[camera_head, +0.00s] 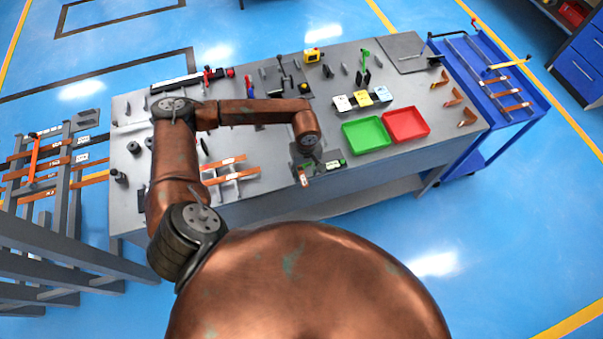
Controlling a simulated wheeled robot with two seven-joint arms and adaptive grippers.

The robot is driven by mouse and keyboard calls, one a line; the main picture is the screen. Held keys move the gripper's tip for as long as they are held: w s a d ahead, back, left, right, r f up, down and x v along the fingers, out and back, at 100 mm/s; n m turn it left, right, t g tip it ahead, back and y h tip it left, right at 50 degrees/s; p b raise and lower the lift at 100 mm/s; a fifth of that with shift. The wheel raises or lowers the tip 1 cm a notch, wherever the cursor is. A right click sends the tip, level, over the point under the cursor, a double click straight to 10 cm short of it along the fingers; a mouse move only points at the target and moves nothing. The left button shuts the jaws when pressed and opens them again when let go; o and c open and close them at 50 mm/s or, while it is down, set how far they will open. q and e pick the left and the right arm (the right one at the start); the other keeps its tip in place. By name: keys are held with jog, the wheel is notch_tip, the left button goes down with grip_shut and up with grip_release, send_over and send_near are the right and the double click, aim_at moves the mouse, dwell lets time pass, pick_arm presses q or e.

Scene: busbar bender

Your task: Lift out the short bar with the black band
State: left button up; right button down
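My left arm reaches over the bench, and its gripper (309,155) points down near the bench's front edge. The wrist hides most of the fingers, so I cannot tell whether they are open or shut. A small copper piece (304,178) with a pale label shows just below the wrist; I cannot tell whether the gripper touches it. Two copper bars, one farther back (224,162) and one nearer (231,178), lie on small supports left of the gripper. Black bands are too small to make out on any bar. My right gripper is not in view.
Bent copper pieces (452,96) stand at the bench's right end. A blue cart (486,85) and a bar rack (62,160) flank the bench.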

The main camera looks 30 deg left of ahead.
aim_at(304, 181)
pick_arm(q)
jog(key=shift+s+a+f+p, duration=0.1)
jog(key=shift+f+p, duration=0.2)
jog(key=shift+f, duration=0.8)
jog(key=shift+s+a+f+p, duration=0.1)
jog(key=shift+f+p, duration=0.15)
jog(key=shift+f, duration=0.85)
jog(key=shift+f, duration=0.1)
jog(key=shift+c, duration=0.2)
grip_shut()
